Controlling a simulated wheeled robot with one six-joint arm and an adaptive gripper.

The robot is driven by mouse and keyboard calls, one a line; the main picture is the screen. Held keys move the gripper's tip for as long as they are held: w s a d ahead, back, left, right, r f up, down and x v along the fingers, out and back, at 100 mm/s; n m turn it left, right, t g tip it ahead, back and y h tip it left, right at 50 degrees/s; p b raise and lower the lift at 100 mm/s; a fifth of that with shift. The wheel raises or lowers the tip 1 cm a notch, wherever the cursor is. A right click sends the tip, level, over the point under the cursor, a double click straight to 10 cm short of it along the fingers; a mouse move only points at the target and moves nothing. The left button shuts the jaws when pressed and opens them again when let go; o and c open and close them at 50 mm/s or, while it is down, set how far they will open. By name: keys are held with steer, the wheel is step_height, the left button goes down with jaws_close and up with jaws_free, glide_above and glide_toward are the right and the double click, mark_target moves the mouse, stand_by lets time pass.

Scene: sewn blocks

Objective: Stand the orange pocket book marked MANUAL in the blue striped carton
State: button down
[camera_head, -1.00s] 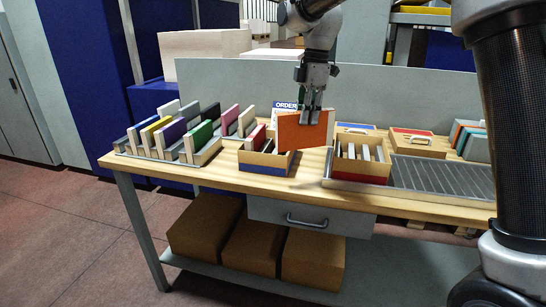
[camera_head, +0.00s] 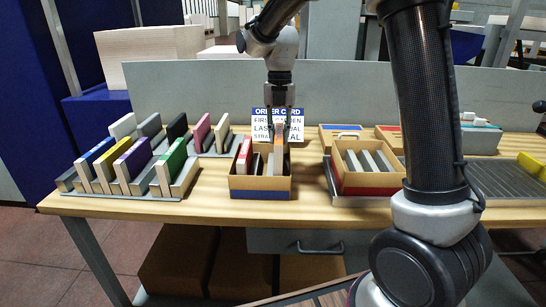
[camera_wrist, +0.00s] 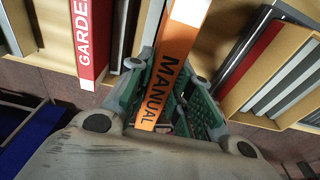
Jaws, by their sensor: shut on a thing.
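The orange book marked MANUAL (camera_wrist: 172,68) is held between my gripper's green-padded fingers (camera_wrist: 165,95) in the wrist view, its lettered spine facing the camera. In the head view my gripper (camera_head: 279,138) points down over the right part of the blue striped carton (camera_head: 260,194). The book (camera_head: 279,150) shows there nearly edge-on and upright, lined up with the carton's right side. Its lower end is partly hidden, so I cannot tell how deep it sits. A red book marked GARDEN (camera_wrist: 85,40) stands in the carton's left part, beside grey dividers.
A rack of several coloured books (camera_head: 130,165) stands at the left. A red-striped carton (camera_head: 368,186) with pale dividers stands close on the right. An order card (camera_head: 262,113) stands behind the blue striped carton. Bare wood (camera_head: 215,208) lies left of the carton.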

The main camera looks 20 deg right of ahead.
steer(key=shift+f, duration=2.7)
steer(key=shift+f, duration=0.1)
steer(key=c, duration=1.6)
jaws_free()
steer(key=shift+o, duration=0.2)
